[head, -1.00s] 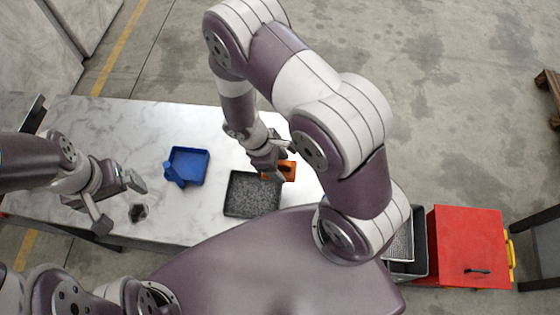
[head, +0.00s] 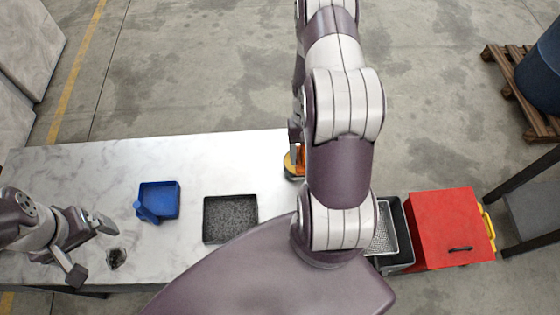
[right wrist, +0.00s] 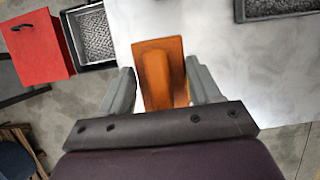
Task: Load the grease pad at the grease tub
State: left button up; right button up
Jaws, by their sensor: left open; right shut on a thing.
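An orange block (right wrist: 160,72), perhaps the grease pad's grip, is between the fingers of my right gripper (right wrist: 160,95), which is shut on it. In the head view the orange block (head: 298,156) is partly hidden by my right arm, near the table's right end. A dark and yellow edge shows just below it; I cannot tell what this belongs to. A black tray (head: 206,238) with speckled grey filling lies to its left. I cannot tell which container is the grease tub. My left gripper (head: 90,248) is open and empty above the table's left part.
A blue tray (head: 174,188) with a blue tool (head: 146,213) and a small dark lump (head: 116,258) lie on the marbled table (head: 100,160). A red box (head: 450,230) and a black tub with a mesh (head: 403,250) stand to the right. A pallet (head: 510,75) is beyond.

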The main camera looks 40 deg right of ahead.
aim_at(298, 149)
jog(key=m, duration=0.2)
jog(key=d+m+t+y, duration=0.1)
jog(key=m, duration=0.2)
jog(key=shift+w+d+r+m+t, duration=0.15)
jog(key=shift+w+d+m+t, duration=0.25)
jog(key=w+m, duration=0.1)
jog(key=w+m+y, duration=0.1)
jog(key=shift+w+a+r+m+t, duration=0.15)
jog(key=shift+a+m+t, duration=0.15)
jog(key=shift+t, duration=0.1)
jog(key=shift+w+a+m, duration=0.2)
jog(key=shift+w+m, duration=0.05)
jog(key=shift+m, duration=0.05)
jog(key=shift+s+f+b, duration=0.1)
jog(key=shift+f+b, duration=0.4)
jog(key=shift+b, duration=0.05)
notch_tip(298, 149, down, 5)
jog(key=b, duration=0.4)
jog(key=shift+r, duration=0.1)
jog(key=shift+a+f+b, duration=0.1)
jog(key=shift+f+b, duration=0.3)
jog(key=shift+f, duration=0.15)
